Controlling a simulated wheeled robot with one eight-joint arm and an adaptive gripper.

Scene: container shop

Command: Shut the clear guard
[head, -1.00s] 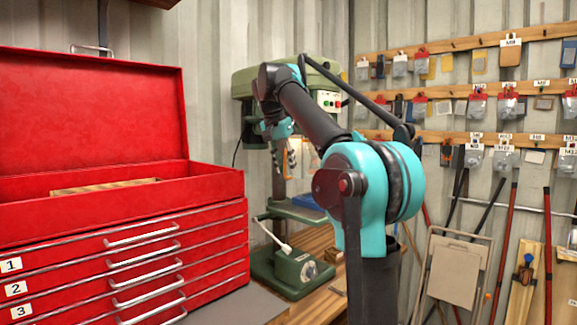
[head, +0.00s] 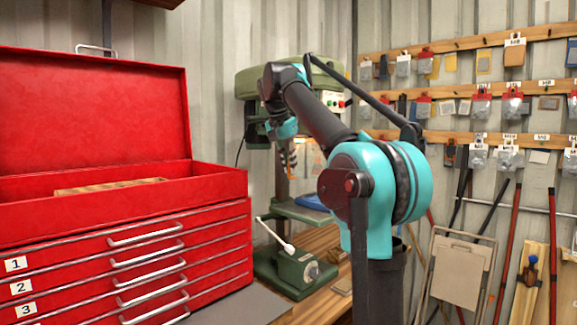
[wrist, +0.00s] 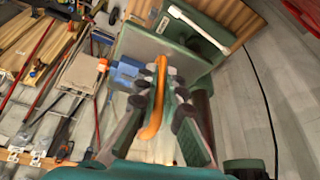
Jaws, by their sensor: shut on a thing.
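The green drill press (head: 247,83) stands behind my arm, its column and head partly hidden by it. In the wrist view, my gripper (wrist: 160,85) is shut on an orange curved bar (wrist: 152,122), which looks like the handle of the clear guard. The clear panel itself is hard to make out. In the head view, a pale see-through patch (head: 309,158) by the drill column may be part of it. My gripper also shows small there (head: 288,158), below the drill head, and its hold is too small to tell.
A red tool chest (head: 90,115) with its lid up stands at the left. A blue object (head: 312,202) is on the press table. Pegboard rails (head: 465,42) with hung packets and long tools line the right wall.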

